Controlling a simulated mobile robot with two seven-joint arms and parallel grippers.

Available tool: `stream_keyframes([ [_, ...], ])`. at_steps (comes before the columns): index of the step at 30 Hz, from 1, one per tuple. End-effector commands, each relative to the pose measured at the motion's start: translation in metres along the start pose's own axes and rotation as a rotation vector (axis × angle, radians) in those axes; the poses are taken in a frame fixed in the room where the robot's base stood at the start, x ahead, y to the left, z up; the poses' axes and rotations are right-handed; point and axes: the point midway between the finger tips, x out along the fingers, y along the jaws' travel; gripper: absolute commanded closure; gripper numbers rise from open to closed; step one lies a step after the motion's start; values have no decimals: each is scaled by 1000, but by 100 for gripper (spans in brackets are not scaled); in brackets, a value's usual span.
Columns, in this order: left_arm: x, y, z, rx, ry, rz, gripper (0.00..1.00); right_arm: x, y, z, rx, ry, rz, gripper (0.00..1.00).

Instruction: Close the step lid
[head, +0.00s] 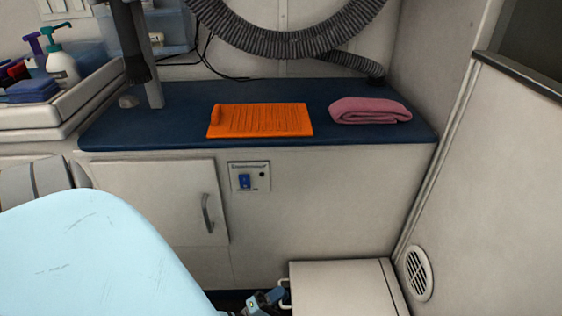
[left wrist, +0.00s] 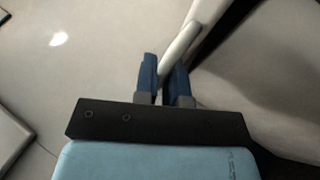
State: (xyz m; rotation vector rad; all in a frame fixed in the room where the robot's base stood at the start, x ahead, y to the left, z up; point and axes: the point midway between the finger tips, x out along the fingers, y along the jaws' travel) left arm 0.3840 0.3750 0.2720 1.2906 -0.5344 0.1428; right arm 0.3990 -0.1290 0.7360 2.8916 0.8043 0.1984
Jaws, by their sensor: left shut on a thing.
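The step (head: 338,288) is a cream box-like piece at the bottom of the head view, against the cabinet, cut off by the frame edge. Its pale bar handle (head: 284,291) is at its left side. My left gripper (head: 269,298) is at this handle, its blue fingers partly cut off below. In the left wrist view the blue fingers (left wrist: 163,75) are shut on the pale handle bar (left wrist: 183,45), which passes slantwise between them. I cannot tell the lid's exact angle. My right gripper is in neither view.
Behind is a cabinet with a closed door (head: 170,198) and a switch plate (head: 249,178). Its dark blue top (head: 180,105) bears an orange mat (head: 260,121) and a folded pink towel (head: 369,110). A wall with a round vent (head: 418,273) stands close on the right.

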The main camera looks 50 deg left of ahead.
Motion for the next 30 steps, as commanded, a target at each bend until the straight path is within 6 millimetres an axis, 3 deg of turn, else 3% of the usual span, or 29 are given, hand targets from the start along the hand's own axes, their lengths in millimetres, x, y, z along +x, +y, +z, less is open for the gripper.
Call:
stream_keyframes([
  [9,-4,-15,-2,-18,0,47,100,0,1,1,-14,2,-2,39],
  [23,-6,-19,-2,-20,1,47,100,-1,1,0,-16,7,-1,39],
  [24,-6,-19,-3,-20,1,47,87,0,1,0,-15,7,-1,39],
  [25,-6,-19,-3,-20,1,47,81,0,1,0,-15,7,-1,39],
  [30,-7,-20,-2,-20,1,47,81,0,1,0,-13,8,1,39],
])
